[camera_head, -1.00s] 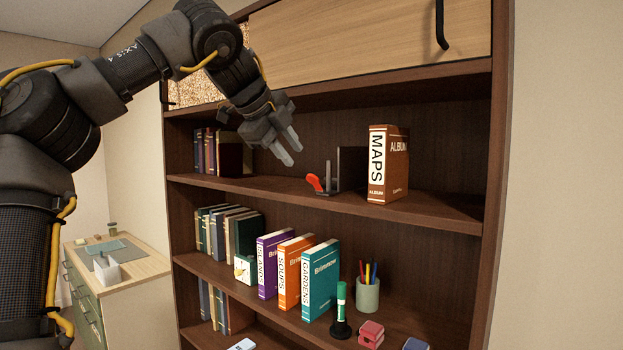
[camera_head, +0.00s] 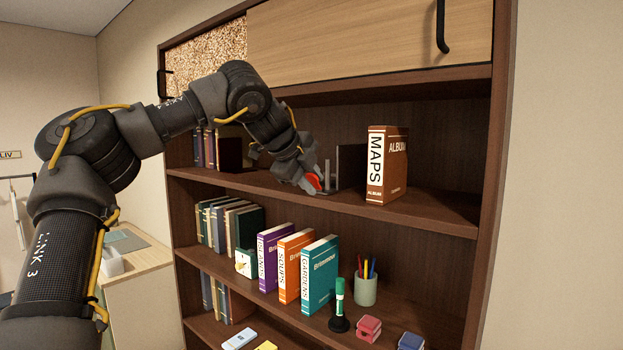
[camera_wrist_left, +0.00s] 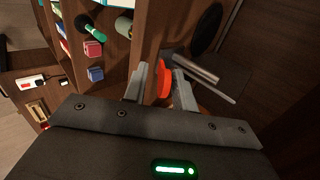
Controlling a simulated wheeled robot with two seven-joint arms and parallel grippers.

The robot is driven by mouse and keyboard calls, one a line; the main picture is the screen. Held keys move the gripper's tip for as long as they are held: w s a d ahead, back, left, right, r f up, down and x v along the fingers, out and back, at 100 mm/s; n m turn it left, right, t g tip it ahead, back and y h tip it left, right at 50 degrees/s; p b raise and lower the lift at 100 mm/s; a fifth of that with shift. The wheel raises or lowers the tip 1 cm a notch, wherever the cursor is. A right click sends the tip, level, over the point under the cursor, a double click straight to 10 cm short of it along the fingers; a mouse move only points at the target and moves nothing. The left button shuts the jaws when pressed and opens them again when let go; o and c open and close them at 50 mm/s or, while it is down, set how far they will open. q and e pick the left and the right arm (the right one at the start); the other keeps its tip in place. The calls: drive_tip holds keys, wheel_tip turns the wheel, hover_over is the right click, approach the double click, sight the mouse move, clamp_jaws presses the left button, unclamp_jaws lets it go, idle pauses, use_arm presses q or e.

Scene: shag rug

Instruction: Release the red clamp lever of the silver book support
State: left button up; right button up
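The red clamp lever (camera_head: 314,181) is at the front edge of the upper open shelf, partly covered by my left gripper (camera_head: 310,184). In the left wrist view the red lever (camera_wrist_left: 164,82) lies between the two fingers of my left gripper (camera_wrist_left: 160,88). The fingers are apart, with a gap showing on the left side; I cannot tell whether the right finger touches the lever. The book support (camera_head: 350,168) stands upright just right of the lever, and a silver bar of it (camera_wrist_left: 196,68) shows in the left wrist view. My right gripper is not in view.
The brown MAPS album (camera_head: 387,165) stands right of the support on the same shelf. Dark books (camera_head: 205,148) stand at that shelf's left end. The shelf below holds books, a pen cup (camera_head: 366,290) and a green-handled stamp (camera_head: 339,305). The upper shelf's right end is clear.

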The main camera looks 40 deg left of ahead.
use_arm(q)
drive_tip(key=shift+c, duration=0.5)
clamp_jaws()
drive_tip(key=shift+w+r+g, duration=0.15)
drive_tip(key=shift+w+g, duration=0.05)
drive_tip(key=shift+g, duration=0.5)
drive_tip(key=shift+o, duration=0.5)
unclamp_jaws()
